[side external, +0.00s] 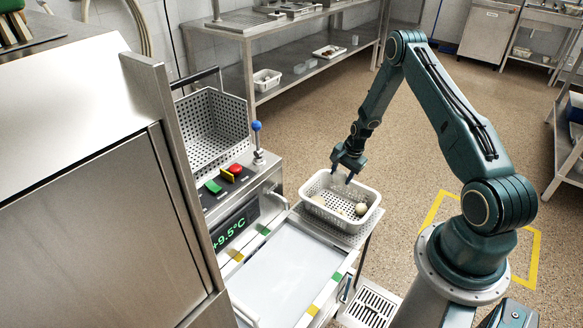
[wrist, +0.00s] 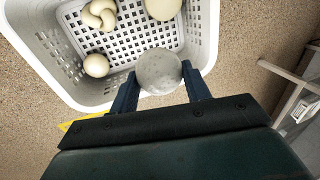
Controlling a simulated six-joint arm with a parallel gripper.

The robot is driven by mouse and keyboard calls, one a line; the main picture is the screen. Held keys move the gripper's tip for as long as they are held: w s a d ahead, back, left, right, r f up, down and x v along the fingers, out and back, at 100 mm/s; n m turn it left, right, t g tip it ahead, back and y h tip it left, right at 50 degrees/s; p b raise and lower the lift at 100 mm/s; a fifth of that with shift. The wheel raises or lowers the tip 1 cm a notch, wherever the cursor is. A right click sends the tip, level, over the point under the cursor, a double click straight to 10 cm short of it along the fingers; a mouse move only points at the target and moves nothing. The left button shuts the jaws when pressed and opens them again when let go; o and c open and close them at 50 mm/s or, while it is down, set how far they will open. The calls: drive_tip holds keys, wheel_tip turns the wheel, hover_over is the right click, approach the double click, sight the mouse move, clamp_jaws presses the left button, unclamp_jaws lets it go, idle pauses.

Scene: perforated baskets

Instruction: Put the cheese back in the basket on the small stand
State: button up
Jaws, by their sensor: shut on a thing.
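My gripper (side external: 349,172) points down at the white perforated basket (side external: 312,203) on the small stand (side external: 345,238). In the wrist view my gripper (wrist: 160,76) is shut on a round, mottled grey cheese (wrist: 159,71), held between both fingertips. The held cheese overlaps the near edge of the white basket (wrist: 62,70) in that view; its height above the rim is unclear. Inside the basket lie a small pale ball (wrist: 96,65), a knotted pale piece (wrist: 101,14) and a larger pale round piece (wrist: 163,8).
A metal machine with a temperature display (side external: 235,231), red button (side external: 235,169) and blue-knobbed lever (side external: 258,142) stands left of the basket. A perforated metal basket (side external: 212,125) is behind it. A pale flat surface (side external: 285,275) lies in front. The floor to the right is open.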

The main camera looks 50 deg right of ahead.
drive_tip(key=shift+s+f+x, duration=0.1)
drive_tip(key=shift+s+x, duration=0.2)
drive_tip(key=shift+x, duration=1.05)
drive_tip(key=shift+s+f+x, duration=0.1)
drive_tip(key=shift+s+x, duration=0.2)
drive_tip(key=shift+x, duration=1.05)
drive_tip(key=shift+s+x, duration=0.3)
drive_tip(key=shift+x, duration=1.05)
drive_tip(key=shift+f, duration=0.6)
drive_tip(key=o, duration=1.2)
drive_tip(key=shift+c, duration=0.2)
drive_tip(key=shift+r, duration=0.2)
drive_tip(key=shift+w+v, duration=0.3)
drive_tip(key=shift+v, duration=0.95)
drive_tip(key=shift+w+v, duration=0.25)
drive_tip(key=shift+v, duration=1)
drive_tip(key=shift+w+v, duration=0.3)
drive_tip(key=shift+v, duration=0.95)
drive_tip(key=shift+r, duration=0.2)
